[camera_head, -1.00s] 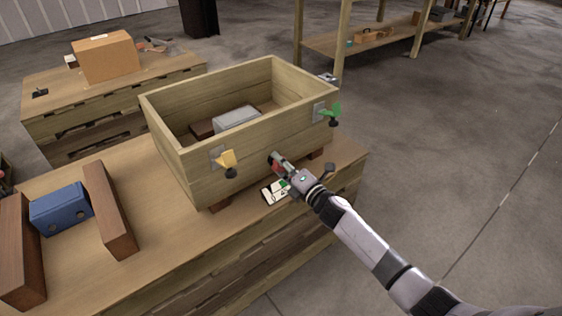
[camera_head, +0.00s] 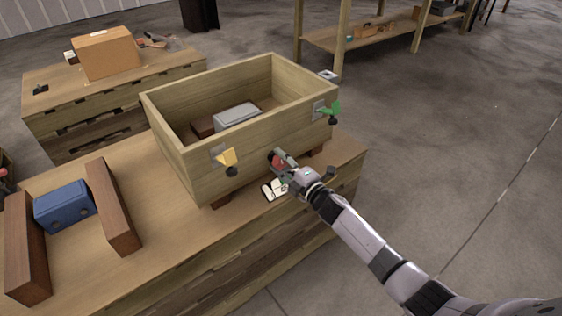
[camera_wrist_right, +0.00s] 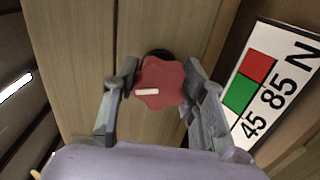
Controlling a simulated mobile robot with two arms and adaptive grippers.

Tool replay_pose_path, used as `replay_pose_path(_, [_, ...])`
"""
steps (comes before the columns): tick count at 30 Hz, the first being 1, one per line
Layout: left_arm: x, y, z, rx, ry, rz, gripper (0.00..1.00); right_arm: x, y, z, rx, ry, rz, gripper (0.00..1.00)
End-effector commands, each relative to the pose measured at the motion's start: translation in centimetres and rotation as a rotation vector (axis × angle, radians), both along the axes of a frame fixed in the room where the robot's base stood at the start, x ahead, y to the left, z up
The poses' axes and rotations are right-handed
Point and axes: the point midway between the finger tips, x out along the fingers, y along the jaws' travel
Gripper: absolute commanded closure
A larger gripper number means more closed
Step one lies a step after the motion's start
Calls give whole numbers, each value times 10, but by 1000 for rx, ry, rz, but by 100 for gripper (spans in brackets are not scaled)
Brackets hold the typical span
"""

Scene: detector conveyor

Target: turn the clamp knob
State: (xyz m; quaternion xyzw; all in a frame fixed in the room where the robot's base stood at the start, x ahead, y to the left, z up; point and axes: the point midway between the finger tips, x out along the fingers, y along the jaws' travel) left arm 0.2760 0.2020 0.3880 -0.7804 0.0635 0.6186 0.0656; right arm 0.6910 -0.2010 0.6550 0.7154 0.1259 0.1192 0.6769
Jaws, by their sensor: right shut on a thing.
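The clamp knob (camera_wrist_right: 160,84) is red, lobed, with a white mark on its face. It sits on the front wall of a wooden box (camera_head: 180,151), and a dark round part shows behind it. In the right wrist view my right gripper (camera_wrist_right: 160,82) has a finger on each side of the knob and is shut on it. In the head view my right gripper (camera_head: 281,160) is at the box's front wall, between the yellow and green handles, and mostly covers the knob. My left gripper is in neither view.
A yellow handle (camera_head: 227,156) and a green handle (camera_head: 332,108) stick out from the box front. A white card (camera_wrist_right: 264,88) with red and green squares and numbers is beside the knob. A blue block (camera_head: 64,205) stands between two brown blocks at left.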

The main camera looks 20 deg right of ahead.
Motion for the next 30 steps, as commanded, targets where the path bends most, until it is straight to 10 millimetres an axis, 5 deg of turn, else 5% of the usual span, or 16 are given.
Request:
replay_pose_path(5, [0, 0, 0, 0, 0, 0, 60, 0, -1, -1, -1, 1, -2, 89])
replay_pose_path(6, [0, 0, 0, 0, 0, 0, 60, 0, -1, -1, -1, 1, -2, 59])
replay_pose_path(14, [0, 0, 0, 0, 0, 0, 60, 0, 0, 0, -2, 0, -1, 42])
replay_pose_path(25, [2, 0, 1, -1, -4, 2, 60, -3, -1, -1, -2, 0, 0, 40])
replay_pose_path(30, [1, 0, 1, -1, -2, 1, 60, -21, -8, -1, -3, 1, 0, 40])
